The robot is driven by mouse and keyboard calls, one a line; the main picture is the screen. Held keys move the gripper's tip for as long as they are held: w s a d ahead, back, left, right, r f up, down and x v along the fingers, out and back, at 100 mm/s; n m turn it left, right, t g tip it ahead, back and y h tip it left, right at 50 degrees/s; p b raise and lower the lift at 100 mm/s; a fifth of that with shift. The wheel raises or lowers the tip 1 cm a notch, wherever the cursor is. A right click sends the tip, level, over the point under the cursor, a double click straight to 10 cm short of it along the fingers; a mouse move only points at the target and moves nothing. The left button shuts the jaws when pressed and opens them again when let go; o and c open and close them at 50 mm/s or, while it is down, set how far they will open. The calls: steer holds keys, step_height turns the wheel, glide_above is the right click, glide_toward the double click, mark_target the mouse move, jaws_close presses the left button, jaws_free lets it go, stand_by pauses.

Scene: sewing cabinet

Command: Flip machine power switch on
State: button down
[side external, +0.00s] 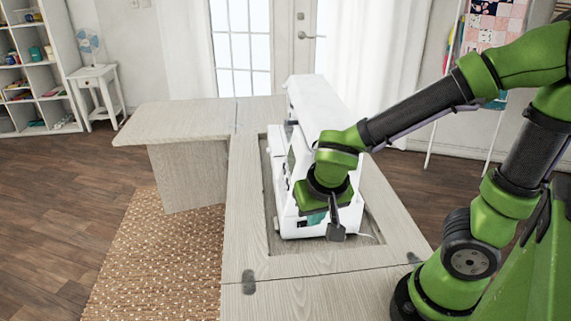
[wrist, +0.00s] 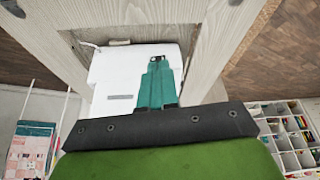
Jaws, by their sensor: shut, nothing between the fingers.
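The white sewing machine (side external: 310,110) stands upright in the cabinet's recess. My gripper (side external: 312,218) is at the machine's near end, low down, with its teal fingers beside a small dark patch (side external: 301,224) on the white housing. I cannot tell whether that patch is the power switch. In the wrist view, the shut, empty fingers (wrist: 158,62) lie in front of the white machine (wrist: 106,72). A grey slot shows on its housing to the left of the fingers. Contact between fingertips and machine cannot be told. The switch's position is not readable, and my wrist covers part of the machine's end.
The wooden cabinet top (side external: 250,250) surrounds the recess, with its rim close to my gripper. A side leaf (side external: 180,122) extends left. A thin white cord lies in the recess, right of the machine. The near cabinet top is clear.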

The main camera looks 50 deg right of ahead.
steer(key=shift+m, duration=0.3)
glide_toward(304, 227)
steer(key=f, duration=0.1)
steer(key=s+a+f, duration=0.1)
steer(key=f, duration=0.1)
steer(key=a+f, duration=0.1)
steer(key=f, duration=0.1)
steer(key=shift+s+a+f, duration=0.2)
steer(key=shift+s+f, duration=0.05)
steer(key=shift+w+d, duration=0.8)
steer(key=shift+w, duration=0.3)
steer(key=shift+w+d+r, duration=0.1)
steer(key=shift+w+d, duration=0.3)
steer(key=shift+w, duration=0.15)
